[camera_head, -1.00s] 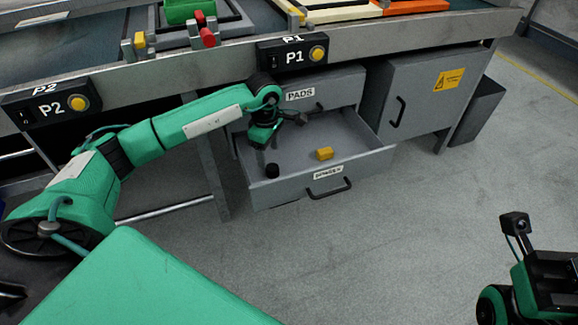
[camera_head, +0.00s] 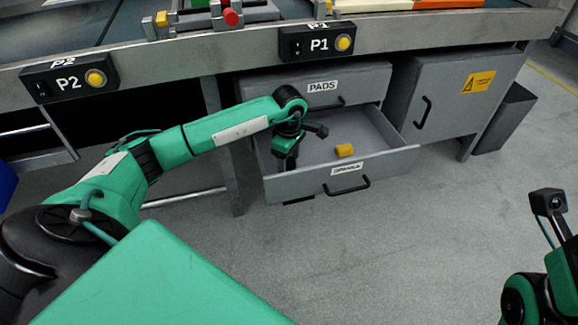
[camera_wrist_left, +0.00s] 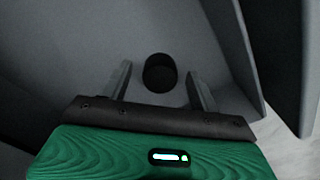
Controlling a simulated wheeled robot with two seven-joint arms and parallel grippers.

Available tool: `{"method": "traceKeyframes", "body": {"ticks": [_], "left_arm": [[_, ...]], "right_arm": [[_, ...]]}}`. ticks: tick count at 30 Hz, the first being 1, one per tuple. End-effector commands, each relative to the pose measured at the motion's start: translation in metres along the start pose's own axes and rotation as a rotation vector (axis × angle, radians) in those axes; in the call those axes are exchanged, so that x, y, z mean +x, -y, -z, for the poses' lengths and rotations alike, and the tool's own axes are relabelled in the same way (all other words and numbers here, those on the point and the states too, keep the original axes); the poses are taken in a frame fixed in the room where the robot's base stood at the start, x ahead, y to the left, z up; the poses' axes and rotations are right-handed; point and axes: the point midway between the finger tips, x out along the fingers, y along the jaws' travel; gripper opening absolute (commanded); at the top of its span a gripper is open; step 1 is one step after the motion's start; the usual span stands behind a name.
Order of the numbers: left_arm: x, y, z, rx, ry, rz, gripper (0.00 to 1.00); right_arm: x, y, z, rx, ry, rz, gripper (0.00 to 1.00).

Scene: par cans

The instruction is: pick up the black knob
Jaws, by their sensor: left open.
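The black knob (camera_wrist_left: 159,73) is a short dark cylinder on the floor of the open drawer (camera_head: 345,182). In the left wrist view it stands upright between and slightly beyond the fingertips of my left gripper (camera_wrist_left: 158,78), with gaps to both fingers. In the head view my left gripper (camera_head: 285,165) reaches down into the left part of the drawer and hides the knob. The left gripper is open and empty. Part of my right arm shows at the lower right, but its gripper cannot be made out.
The drawer walls stand close around the gripper. The PADS drawer (camera_head: 318,90) above is shut, and a closed cabinet (camera_head: 450,95) is to the right. The workbench edge runs above.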

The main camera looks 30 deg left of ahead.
Motion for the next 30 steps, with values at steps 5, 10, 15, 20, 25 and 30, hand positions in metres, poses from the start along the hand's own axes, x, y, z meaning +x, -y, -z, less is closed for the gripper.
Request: {"method": "traceKeyframes", "body": {"ticks": [5, 10, 15, 20, 25, 30], "left_arm": [[-0.001, 0.000, 0.000, 0.000, 0.000, 0.000, 0.54], [-0.001, 0.000, 0.000, 0.000, 0.000, 0.000, 0.21], [-0.001, 0.000, 0.000, 0.000, 0.000, 0.000, 0.14], [-0.002, 0.000, 0.000, -0.001, 0.000, 0.000, 0.14], [-0.011, 0.000, 0.001, -0.001, -0.001, -0.001, 0.14], [-0.038, -0.001, 0.001, -0.002, 0.000, -0.003, 0.14]], "right_arm": [[0.000, 0.000, 0.000, 0.000, 0.000, 0.000, 0.36], [0.000, 0.000, 0.000, 0.000, 0.001, -0.001, 0.36], [0.000, 0.000, 0.000, -0.001, 0.001, -0.001, 0.36], [0.001, -0.001, 0.000, -0.001, 0.001, -0.001, 0.36], [0.005, -0.002, 0.000, -0.004, -0.003, -0.003, 0.36], [-0.002, -0.011, -0.001, -0.027, 0.034, -0.018, 0.36]]}}
